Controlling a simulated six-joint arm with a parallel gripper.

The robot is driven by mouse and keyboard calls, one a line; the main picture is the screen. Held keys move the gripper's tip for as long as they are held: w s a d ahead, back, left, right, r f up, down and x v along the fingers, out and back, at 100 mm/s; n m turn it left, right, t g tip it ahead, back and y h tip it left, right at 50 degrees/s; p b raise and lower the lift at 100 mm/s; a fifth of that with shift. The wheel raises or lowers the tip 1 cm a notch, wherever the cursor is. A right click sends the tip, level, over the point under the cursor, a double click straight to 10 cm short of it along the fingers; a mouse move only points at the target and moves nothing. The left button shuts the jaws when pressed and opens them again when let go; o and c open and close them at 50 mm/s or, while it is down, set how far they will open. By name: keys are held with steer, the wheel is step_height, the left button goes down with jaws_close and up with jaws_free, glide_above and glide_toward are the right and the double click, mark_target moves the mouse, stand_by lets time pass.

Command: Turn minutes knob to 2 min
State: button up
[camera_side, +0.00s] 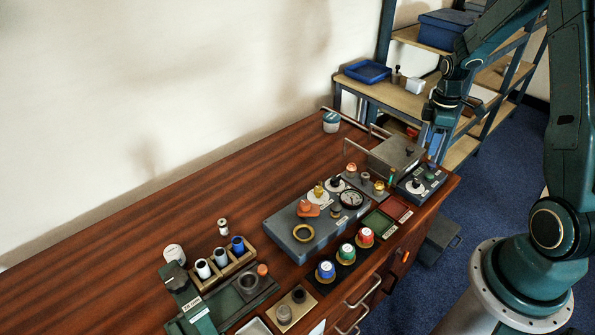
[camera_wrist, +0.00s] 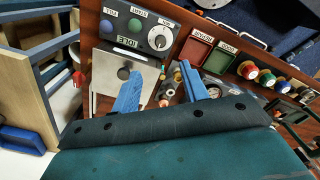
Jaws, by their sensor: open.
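The minutes knob (camera_wrist: 160,38) is a dark knob on a round white dial, set in a grey control box (camera_wrist: 185,22) with small white labels. In the side view the knob (camera_side: 416,185) is on the box (camera_side: 432,180) at the bench's right end. The knob's exact setting is too small to read. My gripper (camera_wrist: 160,68) is open and empty, its two blue fingers spread apart. In the wrist view the knob appears just beyond the fingertips, between them. In the side view my gripper (camera_side: 430,148) hangs above the box, apart from the knob.
A metal box (camera_side: 397,153) with a knobbed lid stands beside the control box. Red (camera_side: 397,208) and green (camera_side: 377,223) trays lie in front. A gauge (camera_side: 351,199) and several coloured caps stand farther left. The bench's left rear is mostly clear.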

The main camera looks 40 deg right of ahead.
mark_target(418, 180)
steer(key=shift+f, duration=0.15)
steer(key=shift+f, duration=6.75)
jaws_close()
